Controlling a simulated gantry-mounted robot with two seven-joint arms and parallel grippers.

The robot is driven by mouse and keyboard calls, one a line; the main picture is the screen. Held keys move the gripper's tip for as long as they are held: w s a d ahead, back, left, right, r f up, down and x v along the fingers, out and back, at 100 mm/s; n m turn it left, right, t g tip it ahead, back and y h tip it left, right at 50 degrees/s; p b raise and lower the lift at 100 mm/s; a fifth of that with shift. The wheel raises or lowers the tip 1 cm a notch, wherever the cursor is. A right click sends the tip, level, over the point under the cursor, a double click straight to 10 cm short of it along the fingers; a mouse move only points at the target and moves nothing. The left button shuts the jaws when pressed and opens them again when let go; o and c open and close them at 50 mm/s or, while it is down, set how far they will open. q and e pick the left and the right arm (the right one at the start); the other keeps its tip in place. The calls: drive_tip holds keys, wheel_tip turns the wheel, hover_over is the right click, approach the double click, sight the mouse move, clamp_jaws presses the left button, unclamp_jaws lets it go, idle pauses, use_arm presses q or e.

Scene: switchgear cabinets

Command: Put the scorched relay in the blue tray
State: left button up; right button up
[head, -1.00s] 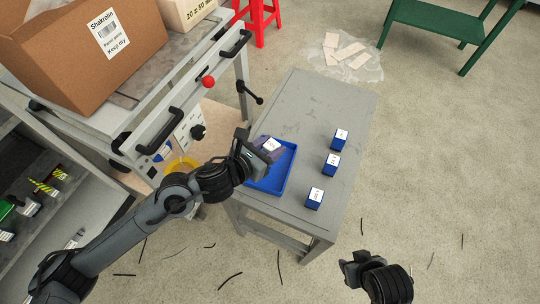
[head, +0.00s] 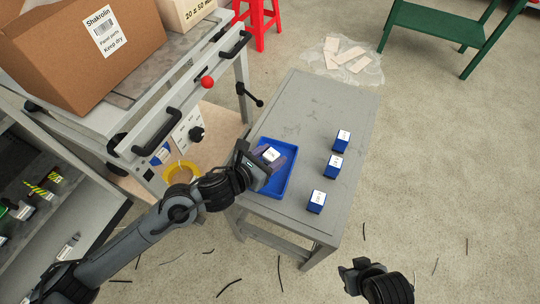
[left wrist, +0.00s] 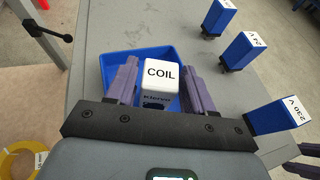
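The relay (left wrist: 160,78) is a white block with a dark base, labelled COIL. It is inside the blue tray (left wrist: 119,60), between the purple fingers of my left gripper (left wrist: 160,85). Narrow gaps show beside the relay, so the fingers look open around it. Whether it rests on the tray floor is hard to tell. In the head view, the relay's white face (head: 271,155) shows at the left gripper (head: 274,160), over the blue tray (head: 278,187). My right gripper (head: 350,273) is low at the right, away from the table; its fingers are unclear.
Three blue-and-white relays (head: 342,140), (head: 333,166), (head: 316,202) stand in a row on the grey table (head: 300,110), right of the tray. A cabinet with black handles (head: 155,130) and a red knob (head: 207,82) stands at the left. The table's far half is clear.

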use_arm(q)
drive_tip(key=shift+o, duration=1.1)
drive_tip(key=shift+r, duration=0.15)
